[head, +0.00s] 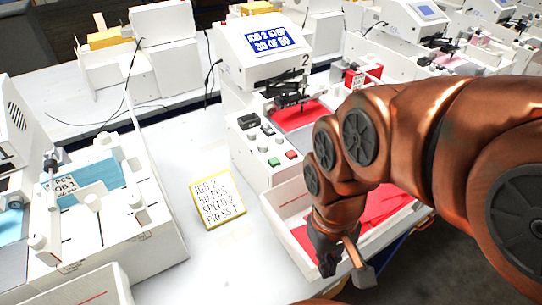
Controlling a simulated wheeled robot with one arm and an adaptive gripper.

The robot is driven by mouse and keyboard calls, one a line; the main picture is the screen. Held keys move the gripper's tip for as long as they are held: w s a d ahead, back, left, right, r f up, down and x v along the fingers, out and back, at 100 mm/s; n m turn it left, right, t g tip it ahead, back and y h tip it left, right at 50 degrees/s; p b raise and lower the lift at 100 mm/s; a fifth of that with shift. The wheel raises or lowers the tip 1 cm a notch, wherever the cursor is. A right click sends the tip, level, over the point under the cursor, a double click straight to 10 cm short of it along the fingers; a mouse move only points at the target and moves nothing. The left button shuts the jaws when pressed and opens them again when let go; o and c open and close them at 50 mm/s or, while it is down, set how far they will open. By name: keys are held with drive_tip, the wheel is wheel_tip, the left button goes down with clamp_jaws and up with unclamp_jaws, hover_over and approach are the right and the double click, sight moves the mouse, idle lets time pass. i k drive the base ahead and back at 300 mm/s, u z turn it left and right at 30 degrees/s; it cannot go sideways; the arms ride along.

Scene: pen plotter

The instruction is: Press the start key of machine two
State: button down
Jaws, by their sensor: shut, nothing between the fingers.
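Machine two (258,75) is a white plotter with a "2" on its side and a blue screen (271,41) that seems to read "JOB 2 STEP 30 OF 50". Its front panel (262,150) carries a green key (274,162), a red key (291,155), several pale knobs and a dark switch. I cannot read any key labels. A red sheet (300,115) lies on its bed. My gripper (345,268) is shut and empty, low at the front right, over the front of the output tray (281,201) and apart from the keys. My arm hides part of the machine's right side.
Red pieces (378,210) lie in the tray. A yellow-edged note (218,199) reads about job 2, 50 pcs, speed 2, press 1. Another machine (145,215) with blue sheets stands left. More machines stand behind. White table between note and left machine is clear.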

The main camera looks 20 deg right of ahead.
sight(273, 161)
drive_tip(key=u, duration=0.4)
drive_tip(key=k, duration=0.85)
drive_tip(key=u, duration=0.5)
drive_tip(key=k, duration=0.5)
drive_tip(key=u, duration=0.6)
drive_tip(key=i, duration=0.8)
drive_tip(key=u, duration=0.1)
